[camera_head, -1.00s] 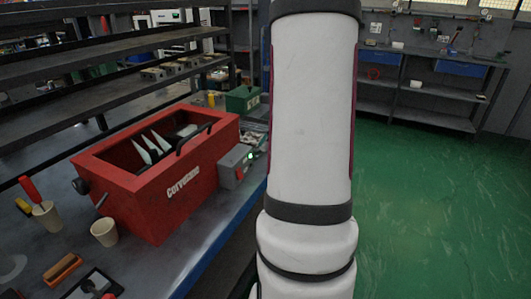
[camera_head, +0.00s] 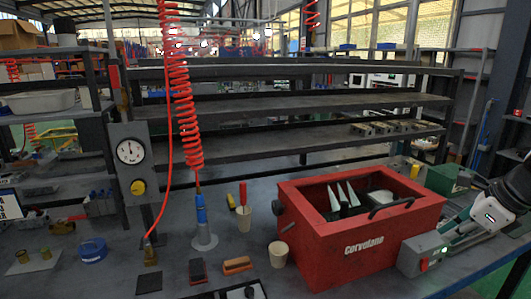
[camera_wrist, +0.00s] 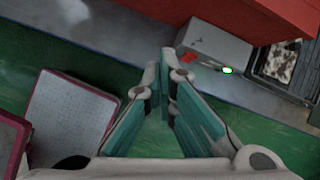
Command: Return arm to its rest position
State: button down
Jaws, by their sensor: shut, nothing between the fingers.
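My gripper (camera_wrist: 165,75) has teal fingers with their tips together, and nothing shows between them. In the wrist view it is over the green floor, beside the bench edge and the grey control box (camera_wrist: 217,45). In the head view my arm and gripper show at the right edge, close to the grey box (camera_head: 424,254); the fingertips are hard to make out there. The red Corvolano box (camera_head: 340,255) stands on the bench, with pale pointed pieces inside. Part of it shows at the top right of the wrist view (camera_wrist: 270,15).
The bench (camera_head: 345,287) holds cups, a brush (camera_head: 237,265), a blue air tool (camera_head: 201,222) under a red coiled hose (camera_head: 181,95), and a dial gauge (camera_head: 131,152). A green bin (camera_head: 447,178) stands behind the red box. Shelves rise behind; green floor (camera_wrist: 265,140) is open.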

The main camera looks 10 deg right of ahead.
jog(key=s+a+r+n+g+p, duration=0.1)
jog(key=a+r+n, duration=0.3)
jog(key=a+n, duration=0.45)
jog(key=s+a+r+n+p, duration=0.1)
jog(key=a+r+n, duration=0.35)
jog(key=a, duration=0.65)
jog(key=s+a+r+n+h+p, duration=0.1)
jog(key=s+a+r+n+p, duration=0.1)
jog(key=s+a+n, duration=1)
jog(key=n, duration=0.5)
jog(key=shift+a+r+n, duration=0.25)
jog(key=shift+r+n, duration=0.05)
jog(key=shift+r, duration=0.1)
